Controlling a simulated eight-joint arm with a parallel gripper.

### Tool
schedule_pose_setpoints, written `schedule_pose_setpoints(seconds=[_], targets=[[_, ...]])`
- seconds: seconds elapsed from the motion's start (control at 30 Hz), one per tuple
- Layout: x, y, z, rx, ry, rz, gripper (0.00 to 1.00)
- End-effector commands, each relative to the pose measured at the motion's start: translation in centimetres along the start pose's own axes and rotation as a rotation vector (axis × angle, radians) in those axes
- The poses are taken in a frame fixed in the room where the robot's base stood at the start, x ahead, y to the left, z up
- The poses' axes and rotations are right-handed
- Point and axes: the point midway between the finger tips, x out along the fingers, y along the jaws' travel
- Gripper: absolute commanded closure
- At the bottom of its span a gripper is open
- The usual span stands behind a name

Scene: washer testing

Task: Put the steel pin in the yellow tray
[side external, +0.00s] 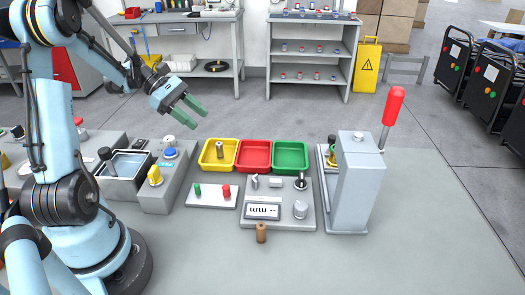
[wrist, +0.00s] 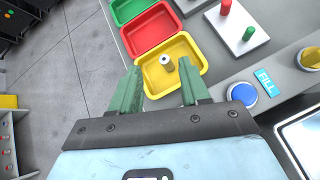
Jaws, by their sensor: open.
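A small grey-brown metallic cylinder, which looks like the steel pin (side external: 220,149), stands upright inside the yellow tray (side external: 204,157). In the wrist view, the pin (wrist: 167,63) shows a pale round top with a dark centre, and the yellow tray (wrist: 196,48) lies beyond my fingers. My gripper (side external: 198,116) has green fingers spread apart with nothing between them. It hangs above and behind the tray, clear of the pin. In the wrist view, my gripper (wrist: 160,80) frames the tray's near part.
A red tray (side external: 254,155) and green tray (side external: 290,156) adjoin the yellow one. A plate with green and red pegs (side external: 212,195) lies in front. A grey press with a red-handled lever (side external: 352,180) stands right. A brown cylinder (side external: 261,233) stands near the front.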

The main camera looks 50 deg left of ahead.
Motion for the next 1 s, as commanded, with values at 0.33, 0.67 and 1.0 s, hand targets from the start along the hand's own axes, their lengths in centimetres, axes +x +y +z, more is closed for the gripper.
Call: schedule_pose_setpoints(seconds=[0.33,0.67,1.0], targets=[[6.3,-3.4,8.7,0.671,0.353,-0.143,0.54],[9.1,-8.7,12.9,1.453,0.619,-0.301,0.54],[10.2,-11.4,14.7,2.036,0.773,-0.389,0.54]])
